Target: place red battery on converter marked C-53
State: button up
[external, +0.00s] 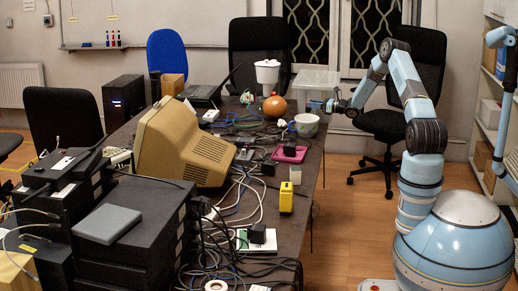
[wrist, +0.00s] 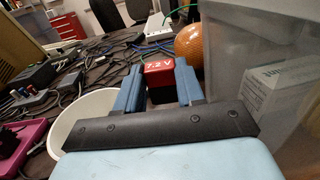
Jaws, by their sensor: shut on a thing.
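My gripper (wrist: 160,82) is shut on the red battery (wrist: 159,67), marked 7.2 V, with its dark lower part between the blue fingers. In the external view my gripper (external: 322,106) is over the table's right edge, just above a white bowl and in front of a clear box. The battery is too small to make out there. Black adapter-like boxes that may be converters stand on the table: one on a pink tray (external: 300,157), one (external: 257,233) near the front, and one (wrist: 37,76) at left in the wrist view. I cannot read C-53 on any.
The white bowl (external: 307,129) is close below my gripper; the clear box (external: 303,90) and an orange ball-like object (external: 274,106) are beside it. A beige monitor (external: 185,143), a yellow device (external: 286,197) and tangled cables crowd the table.

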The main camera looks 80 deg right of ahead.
jog(key=w+a+r+n+y, duration=0.15)
jog(key=w+a, duration=0.25)
jog(key=a, duration=0.8)
jog(key=w+a+r, duration=0.3)
jog(key=w+a, duration=0.2)
jog(key=a, duration=0.6)
jog(key=w+a+r+y, duration=0.1)
jog(key=w+a+r, duration=0.25)
jog(key=a, duration=0.85)
send_over(250, 140)
jog(key=f, duration=0.9)
jog(key=shift+s+f, duration=0.3)
jog(key=shift+f, duration=0.1)
jog(key=shift+w+f, duration=0.25)
jog(key=shift+f, duration=0.3)
notch_tip(250, 140, down, 3)
jog(key=shift+r, duration=0.2)
